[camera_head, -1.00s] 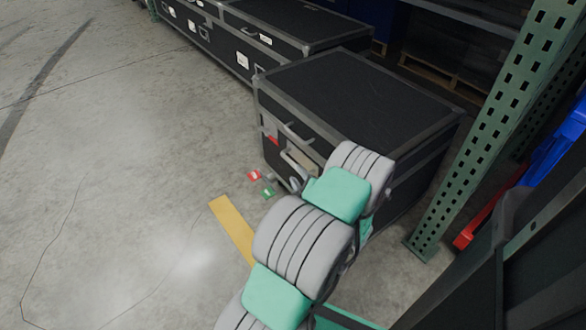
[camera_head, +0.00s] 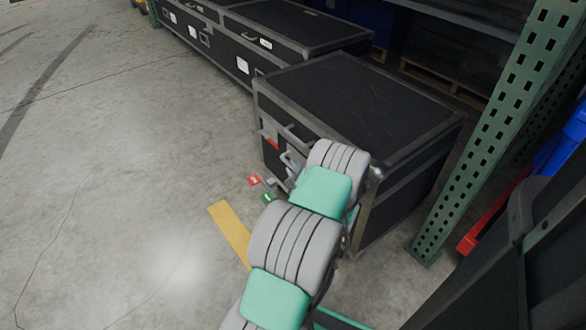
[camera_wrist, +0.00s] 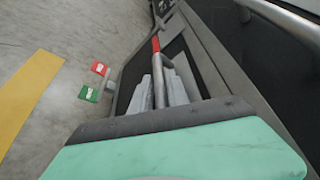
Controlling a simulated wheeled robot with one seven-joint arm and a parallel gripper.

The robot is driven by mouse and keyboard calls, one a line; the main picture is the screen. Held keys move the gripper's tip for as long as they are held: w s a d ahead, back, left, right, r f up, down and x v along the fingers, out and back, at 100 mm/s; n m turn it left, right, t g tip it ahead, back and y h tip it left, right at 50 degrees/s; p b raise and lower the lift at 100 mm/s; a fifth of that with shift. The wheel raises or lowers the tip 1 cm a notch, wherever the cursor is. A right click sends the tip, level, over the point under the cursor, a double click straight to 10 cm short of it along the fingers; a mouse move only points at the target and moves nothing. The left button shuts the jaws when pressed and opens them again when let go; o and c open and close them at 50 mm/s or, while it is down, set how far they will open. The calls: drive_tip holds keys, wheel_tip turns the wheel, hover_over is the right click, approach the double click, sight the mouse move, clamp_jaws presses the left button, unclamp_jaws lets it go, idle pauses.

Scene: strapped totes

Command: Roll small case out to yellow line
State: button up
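The small case (camera_head: 355,100) is a black box with grey metal edges, standing on the floor right of centre in the head view. A handle (camera_head: 284,133) shows on its front face. The yellow line (camera_head: 230,232) lies on the floor in front of it; it also shows in the wrist view (camera_wrist: 27,98). My gripper (camera_head: 292,162) is at the front face, largely hidden by my arm. In the wrist view my two grey fingertips (camera_wrist: 160,84) are close together beside a red-and-grey bar (camera_wrist: 158,52); I cannot tell whether they hold anything.
Longer black cases (camera_head: 235,45) stand behind. A green perforated rack post (camera_head: 490,140) is close on the right. The floor (camera_head: 110,150) at left is open.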

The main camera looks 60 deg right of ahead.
clamp_jaws()
idle(1.0)
